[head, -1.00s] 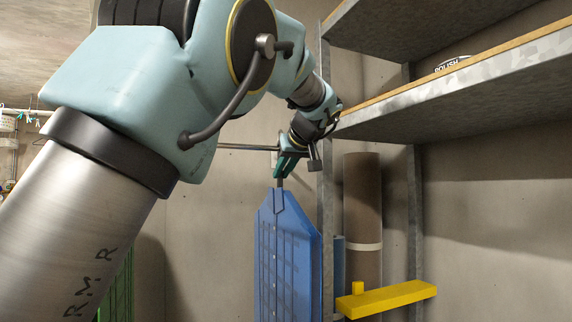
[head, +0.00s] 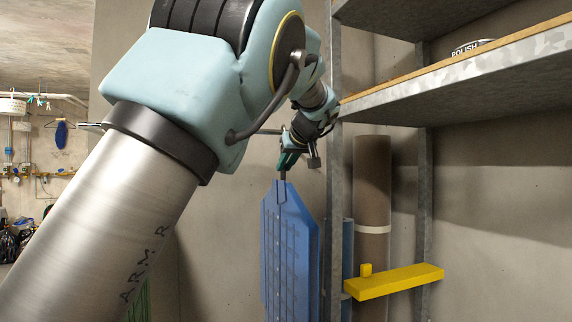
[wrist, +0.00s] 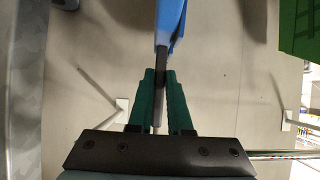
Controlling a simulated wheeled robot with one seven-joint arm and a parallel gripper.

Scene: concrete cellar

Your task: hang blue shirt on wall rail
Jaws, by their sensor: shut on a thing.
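The blue shirt (head: 290,255), flat and stiff-looking, hangs upright below my gripper (head: 286,163). My gripper is shut on the dark piece at the shirt's top, probably its hanger. In the wrist view the green fingers (wrist: 160,92) close on this dark strip, with the blue shirt (wrist: 171,20) beyond them. A thin horizontal rod (head: 266,131), perhaps the wall rail, shows partly behind my arm near the gripper. My arm hides much of it, and I cannot tell whether the hanger touches it.
A metal shelf rack (head: 335,200) stands close right of the shirt, its board (head: 460,88) bearing a polish tin (head: 469,46). A brown roll (head: 372,185) and a yellow bar (head: 397,282) are there too. A green thing (wrist: 300,28) lies right in the wrist view.

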